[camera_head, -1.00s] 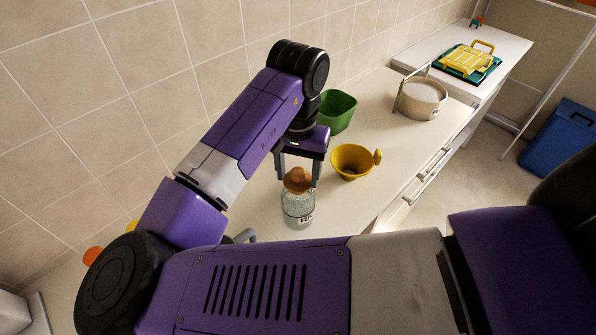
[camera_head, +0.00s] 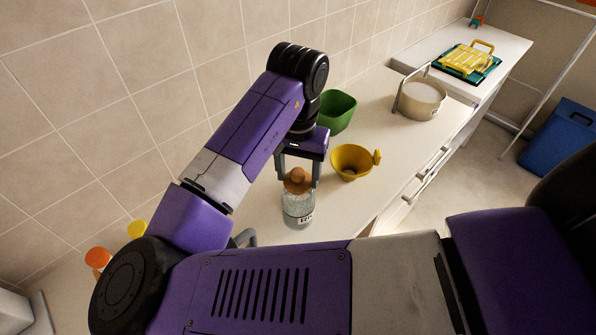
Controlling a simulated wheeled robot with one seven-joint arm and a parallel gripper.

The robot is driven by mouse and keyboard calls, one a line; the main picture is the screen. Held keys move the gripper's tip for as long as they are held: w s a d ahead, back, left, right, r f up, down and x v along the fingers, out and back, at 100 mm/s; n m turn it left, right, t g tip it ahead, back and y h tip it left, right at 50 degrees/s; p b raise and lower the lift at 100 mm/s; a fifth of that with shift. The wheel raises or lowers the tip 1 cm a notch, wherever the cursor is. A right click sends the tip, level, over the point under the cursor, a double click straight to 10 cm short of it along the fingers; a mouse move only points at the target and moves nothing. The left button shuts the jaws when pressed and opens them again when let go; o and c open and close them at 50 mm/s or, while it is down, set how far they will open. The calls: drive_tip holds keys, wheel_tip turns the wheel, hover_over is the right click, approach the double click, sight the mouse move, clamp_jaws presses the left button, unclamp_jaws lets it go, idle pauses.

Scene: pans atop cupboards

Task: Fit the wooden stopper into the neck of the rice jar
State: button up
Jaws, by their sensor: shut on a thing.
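The rice jar (camera_head: 299,209) is clear glass with a partly visible black-on-white label. It stands upright on the white counter just above my arm's near link. The wooden stopper (camera_head: 298,181) is brown with a rounded knob, and it sits at the top of the jar, over the neck. My gripper (camera_head: 299,181) points down at the jar's top with its fingers on either side of the stopper, shut on it. How deep the stopper sits in the neck cannot be told from this angle.
A yellow cup-like vessel with a handle (camera_head: 351,162) stands close right of my gripper. A green bowl (camera_head: 337,112) is behind it. A cream pot (camera_head: 421,100) stands farther right. Orange-topped (camera_head: 98,258) and yellow-topped (camera_head: 137,229) items are at left. A tiled wall bounds the counter.

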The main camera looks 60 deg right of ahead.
sight(298, 172)
drive_tip(key=shift+f+b, duration=0.95)
drive_tip(key=shift+f, duration=0.4)
drive_tip(key=o, duration=1.4)
drive_tip(key=shift+r, duration=0.15)
wheel_tip(298, 172, up, 8)
drive_tip(key=shift+f, duration=0.2)
